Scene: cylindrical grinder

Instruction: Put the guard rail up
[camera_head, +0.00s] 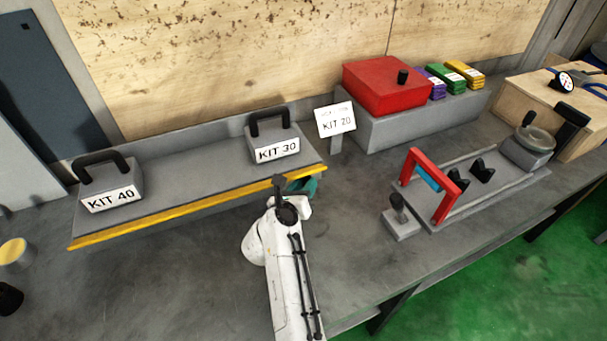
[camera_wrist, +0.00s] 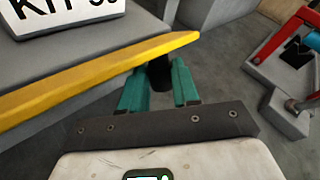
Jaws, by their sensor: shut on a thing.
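The guard rail is a yellow bar (camera_head: 170,217) along the front edge of the grey shelf (camera_head: 190,180). It lies low, about level with the shelf top. In the wrist view the yellow rail (camera_wrist: 90,79) crosses from the left edge to its right end. My gripper (camera_head: 303,186) is at the right part of the rail, partly hidden by my arm. In the wrist view its teal fingers (camera_wrist: 158,88) are shut on a dark knob (camera_wrist: 160,75) just below the rail's right end. How the knob joins the rail is hidden.
KIT 40 (camera_head: 110,190) and KIT 30 (camera_head: 276,146) boxes with black handles stand on the shelf. A KIT 20 sign (camera_head: 336,119) and a red box (camera_head: 385,86) are behind right. A red-framed fixture (camera_head: 465,185) stands at right.

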